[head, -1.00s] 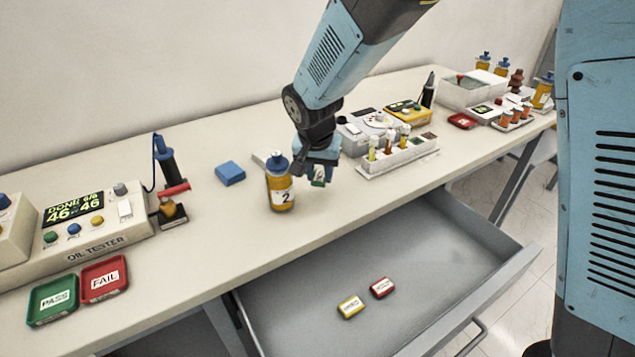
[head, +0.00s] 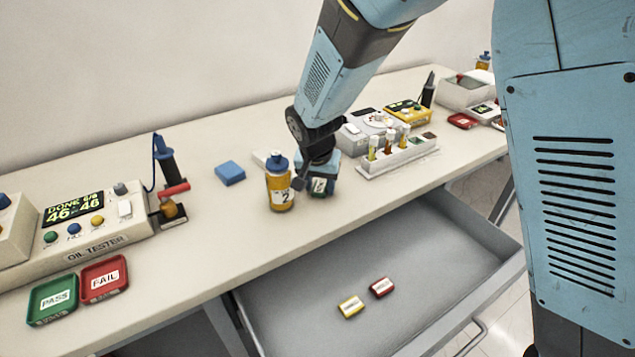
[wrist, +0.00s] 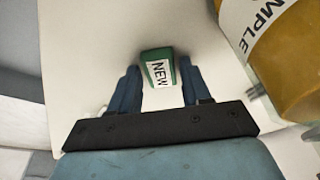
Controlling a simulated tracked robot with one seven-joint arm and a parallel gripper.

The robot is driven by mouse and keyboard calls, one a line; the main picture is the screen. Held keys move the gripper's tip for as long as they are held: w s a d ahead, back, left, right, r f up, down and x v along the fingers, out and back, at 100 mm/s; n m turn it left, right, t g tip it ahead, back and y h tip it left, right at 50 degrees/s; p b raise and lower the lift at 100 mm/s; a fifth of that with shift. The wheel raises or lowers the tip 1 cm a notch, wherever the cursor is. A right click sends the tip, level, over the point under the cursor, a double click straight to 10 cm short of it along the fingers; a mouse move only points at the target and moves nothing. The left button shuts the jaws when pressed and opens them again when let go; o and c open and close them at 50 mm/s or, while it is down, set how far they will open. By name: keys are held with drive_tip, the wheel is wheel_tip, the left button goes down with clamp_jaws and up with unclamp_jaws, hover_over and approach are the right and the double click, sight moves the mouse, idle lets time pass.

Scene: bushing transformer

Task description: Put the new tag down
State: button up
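The green new tag (wrist: 158,68) shows its white NEW label between the two fingertips in the wrist view. My gripper (wrist: 160,75) is shut on it, with a finger along each side. In the head view the tag (head: 319,186) is low at the fingertips, at or just above the bench top; I cannot tell whether it touches. My gripper (head: 318,178) points down, just right of the amber sample bottle (head: 281,190) with a blue cap and label 2. The bottle (wrist: 290,60) looms at the right of the wrist view.
The open drawer (head: 440,235) below holds a yellow tag (head: 351,307) and a red tag (head: 382,287). A blue block (head: 230,173) lies left of the bottle. A white vial rack (head: 398,158) stands to the right. The oil tester (head: 90,240) is at left.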

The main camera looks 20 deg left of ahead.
drive_tip(key=shift+o, duration=0.8)
drive_tip(key=v, duration=1.2)
drive_tip(key=shift+r, duration=0.1)
drive_tip(key=w+d+r, duration=0.1)
drive_tip(key=d+r, duration=0.2)
drive_tip(key=d, duration=0.5)
drive_tip(key=w+d+r+y, duration=0.1)
drive_tip(key=d+r, duration=0.2)
drive_tip(key=d, duration=0.6)
drive_tip(key=w+d+r, duration=0.2)
drive_tip(key=d+r, duration=0.1)
drive_tip(key=d, duration=0.5)
drive_tip(key=s+d+r+t, duration=0.1)
drive_tip(key=s+d, duration=0.6)
drive_tip(key=d, duration=0.2)
drive_tip(key=s+d+r+m+t+h, duration=0.1)
drive_tip(key=s+d+r, duration=0.1)
drive_tip(key=s+d, duration=0.5)
drive_tip(key=shift+d+r+t, duration=0.2)
drive_tip(key=shift+d+t, duration=0.1)
drive_tip(key=shift+d, duration=0.95)
